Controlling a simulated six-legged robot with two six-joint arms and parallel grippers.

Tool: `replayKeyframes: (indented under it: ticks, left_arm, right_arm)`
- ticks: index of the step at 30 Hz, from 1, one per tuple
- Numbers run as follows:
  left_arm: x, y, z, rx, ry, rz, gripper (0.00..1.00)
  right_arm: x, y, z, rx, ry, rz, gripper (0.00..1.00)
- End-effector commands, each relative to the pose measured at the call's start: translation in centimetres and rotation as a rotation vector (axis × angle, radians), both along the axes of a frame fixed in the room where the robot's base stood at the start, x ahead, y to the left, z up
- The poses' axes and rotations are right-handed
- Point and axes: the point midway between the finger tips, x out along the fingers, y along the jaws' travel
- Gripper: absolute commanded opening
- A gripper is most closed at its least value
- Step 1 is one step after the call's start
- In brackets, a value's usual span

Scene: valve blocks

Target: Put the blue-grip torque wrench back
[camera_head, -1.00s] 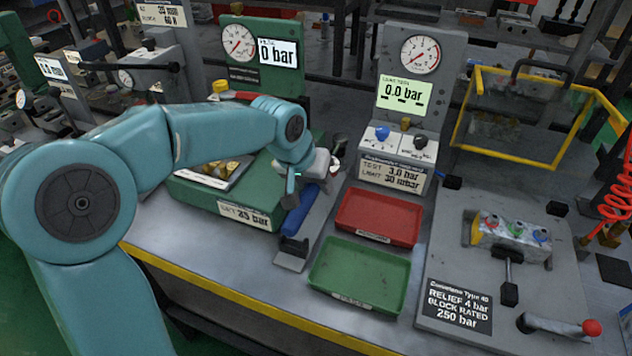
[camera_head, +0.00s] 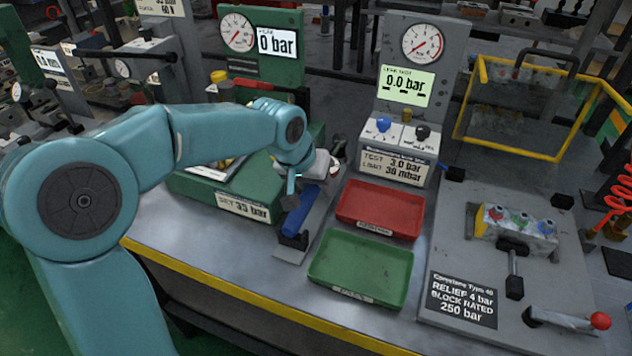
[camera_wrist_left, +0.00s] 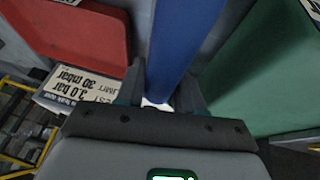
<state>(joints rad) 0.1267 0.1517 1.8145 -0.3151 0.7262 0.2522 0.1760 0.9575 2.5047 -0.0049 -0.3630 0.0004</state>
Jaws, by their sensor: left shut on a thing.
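The torque wrench's blue grip (camera_head: 296,220) lies lengthwise over a narrow grey rack plate (camera_head: 291,254), its lower end at a black rest (camera_head: 293,240). I cannot tell whether it is fully seated there. My left gripper (camera_head: 301,193) is over the upper part of the grip and shut on the wrench. In the left wrist view the blue grip (camera_wrist_left: 183,45) runs between the two dark fingers (camera_wrist_left: 162,95). The wrench's far end is mostly hidden by my gripper and arm. My right gripper is not in view.
A red tray (camera_head: 347,222) and a green tray (camera_head: 323,276) stand just right of the rack. A green test stand (camera_head: 190,189) is close on the left. The leak tester (camera_head: 393,150) stands behind the red tray. The valve-block plate (camera_head: 450,260) is farther right.

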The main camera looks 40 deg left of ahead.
Motion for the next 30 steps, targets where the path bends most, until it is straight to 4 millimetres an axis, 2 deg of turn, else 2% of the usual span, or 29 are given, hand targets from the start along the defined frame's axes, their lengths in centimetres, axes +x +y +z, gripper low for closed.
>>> replayKeyframes:
  ticks: [12,22,23,24,25,30]
  left_arm:
    - [0.1,0.0,-1.2,0.001,-0.004,0.001,0.0]
    - [0.0,0.0,-1.2,0.001,-0.003,0.0,0.0]
    - [0.0,0.0,-1.2,0.001,-0.003,0.0,0.46]
    - [0.0,0.0,-1.2,0.001,-0.003,0.0,0.59]
    - [0.0,0.0,-1.2,0.001,-0.003,0.0,0.66]
    - [0.0,0.0,-1.3,0.0,-0.001,0.0,0.66]
  right_arm:
    - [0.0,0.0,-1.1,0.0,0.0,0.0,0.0]
    - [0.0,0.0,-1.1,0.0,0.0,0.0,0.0]
    - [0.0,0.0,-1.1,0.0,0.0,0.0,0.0]
    - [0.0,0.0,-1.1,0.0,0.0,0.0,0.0]
    - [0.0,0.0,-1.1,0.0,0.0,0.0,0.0]
    - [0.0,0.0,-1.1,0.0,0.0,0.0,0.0]
